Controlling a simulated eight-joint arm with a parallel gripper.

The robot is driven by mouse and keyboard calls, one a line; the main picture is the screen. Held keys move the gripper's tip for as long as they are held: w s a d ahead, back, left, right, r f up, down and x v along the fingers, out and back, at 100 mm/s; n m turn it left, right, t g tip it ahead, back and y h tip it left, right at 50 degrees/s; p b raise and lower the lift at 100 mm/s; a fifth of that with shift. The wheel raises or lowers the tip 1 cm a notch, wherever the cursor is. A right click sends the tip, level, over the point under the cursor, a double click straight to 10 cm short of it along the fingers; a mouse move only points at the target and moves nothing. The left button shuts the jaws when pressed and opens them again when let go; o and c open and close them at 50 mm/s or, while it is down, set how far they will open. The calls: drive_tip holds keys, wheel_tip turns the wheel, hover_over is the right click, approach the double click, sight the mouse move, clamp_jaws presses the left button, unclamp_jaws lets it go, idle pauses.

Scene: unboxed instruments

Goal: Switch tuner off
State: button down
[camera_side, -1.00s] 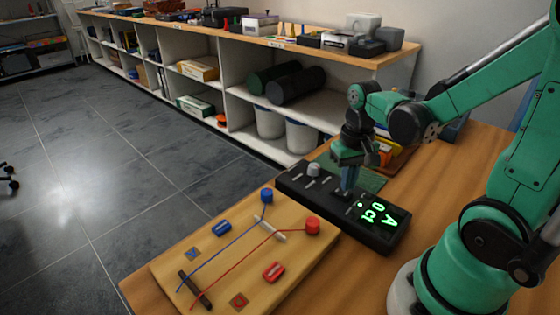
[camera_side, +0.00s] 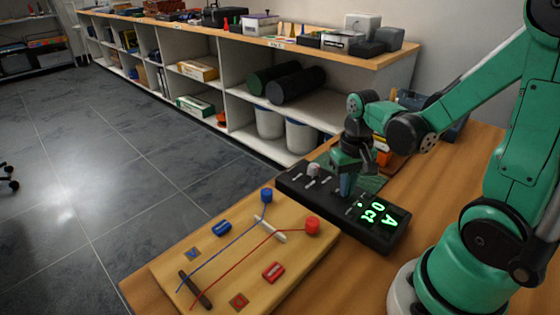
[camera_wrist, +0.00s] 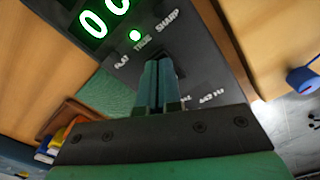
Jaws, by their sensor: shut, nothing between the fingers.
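The tuner is a long black box (camera_side: 380,237) on the wooden table in the side view. Its green display (camera_side: 378,214) is lit, and a small green lamp (camera_wrist: 136,35) by the word TRUE glows in the wrist view. A grey knob (camera_side: 313,169) stands near the tuner's far left end. My gripper (camera_side: 345,192) points down at the middle of the tuner, with its fingertips at or just above the top face. In the wrist view the fingers (camera_wrist: 158,75) are together and empty. They hide part of the panel, so I cannot tell what they touch.
A wooden board (camera_side: 240,250) with blue and red pegs and strings lies left of the tuner. A green mat (camera_side: 372,181) and a brown tray (camera_side: 397,163) lie behind it. The table is clear at the right front.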

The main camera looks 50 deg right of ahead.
drive_tip(key=shift+r, duration=3.5)
drive_tip(key=w+a+r+n+t, duration=0.2)
drive_tip(key=a+n+t, duration=0.4)
drive_tip(key=a, duration=0.3)
drive_tip(key=shift+w+a+r+t, duration=0.2)
drive_tip(key=shift+w+r+t, duration=0.1)
drive_tip(key=shift+w+t, duration=0.3)
drive_tip(key=shift+w, duration=0.1)
